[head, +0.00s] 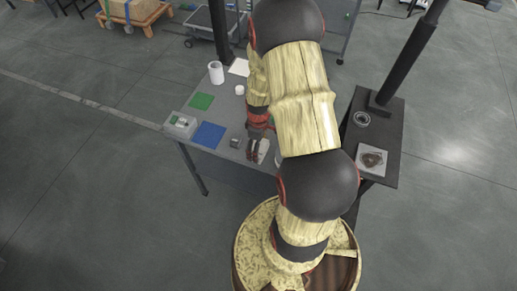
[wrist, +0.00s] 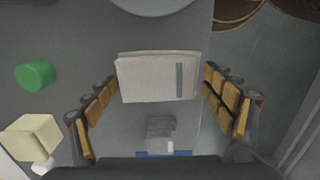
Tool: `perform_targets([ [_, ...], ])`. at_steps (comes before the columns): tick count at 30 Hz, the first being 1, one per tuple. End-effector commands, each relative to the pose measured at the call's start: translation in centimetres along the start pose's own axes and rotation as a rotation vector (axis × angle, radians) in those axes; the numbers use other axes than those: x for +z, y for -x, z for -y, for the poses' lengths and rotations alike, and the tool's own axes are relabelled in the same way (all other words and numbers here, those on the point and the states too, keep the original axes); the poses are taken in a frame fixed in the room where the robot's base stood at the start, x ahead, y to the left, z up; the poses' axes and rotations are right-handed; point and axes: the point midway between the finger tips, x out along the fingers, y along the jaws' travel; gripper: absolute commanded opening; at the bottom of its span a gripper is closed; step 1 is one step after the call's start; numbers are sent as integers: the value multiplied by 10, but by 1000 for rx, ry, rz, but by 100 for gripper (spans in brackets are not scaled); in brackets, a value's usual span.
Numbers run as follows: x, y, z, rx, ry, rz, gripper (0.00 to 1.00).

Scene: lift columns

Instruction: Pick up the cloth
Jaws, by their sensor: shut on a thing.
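The cloth (wrist: 150,78) is a pale grey-white folded pad with a darker grey stripe near its right end. In the wrist view it lies between the two fingers of my gripper (wrist: 160,76), its ends against the fingertips. My gripper is shut on it. In the head view my gripper (head: 257,146) is low over the front right part of the grey table (head: 222,163), and a pale bit of the cloth (head: 264,147) shows beside the fingers. My arm hides part of the table there. I cannot tell whether the cloth is clear of the tabletop.
A white cylinder (head: 216,72) stands behind. A dark side table (head: 386,134) at right bears a white tray (head: 380,173).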

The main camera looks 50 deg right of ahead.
Motion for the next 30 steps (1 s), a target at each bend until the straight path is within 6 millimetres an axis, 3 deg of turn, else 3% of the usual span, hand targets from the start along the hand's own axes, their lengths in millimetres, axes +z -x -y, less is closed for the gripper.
perform_targets([
  [8,0,10,-1,2,0,-1,59],
  [13,0,33,-1,3,0,-2,59],
  [23,50,92,2,4,-4,-2,59],
  [30,97,112,6,2,-7,-1,59],
])
